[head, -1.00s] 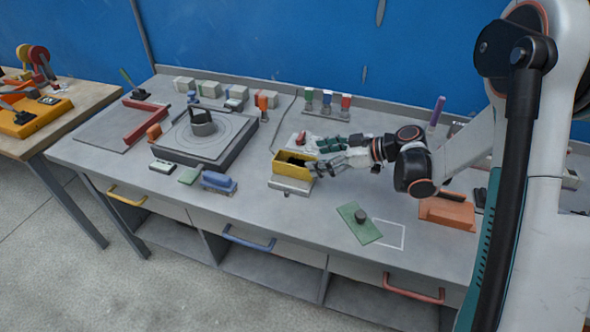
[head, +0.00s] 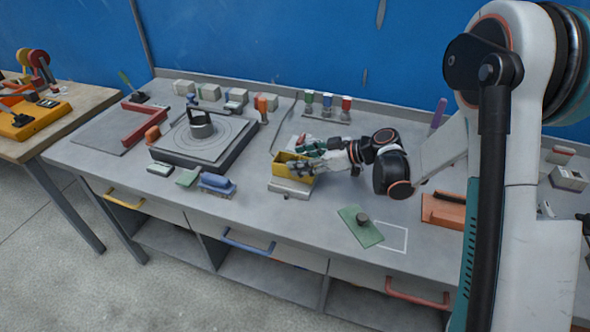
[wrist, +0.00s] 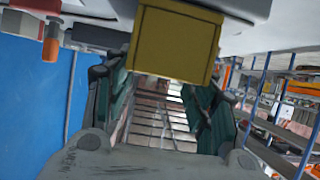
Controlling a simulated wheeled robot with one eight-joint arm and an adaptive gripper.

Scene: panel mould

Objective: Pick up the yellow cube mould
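The yellow cube mould (head: 282,172) is a small open-topped box on a grey stand near the middle of the bench. My gripper (head: 306,157) reaches it from the right, with one finger at its far side and the other over its near right part, hiding some of it. In the wrist view the yellow mould (wrist: 174,42) fills the top middle. My gripper's two green-padded fingers (wrist: 163,100) are spread apart below it there. I cannot tell whether either finger touches it.
A green plate (head: 352,232) with a dark knob lies in front, beside a white outline. An orange block (head: 440,211) is to the right. Small coloured clamps (head: 327,104) stand behind.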

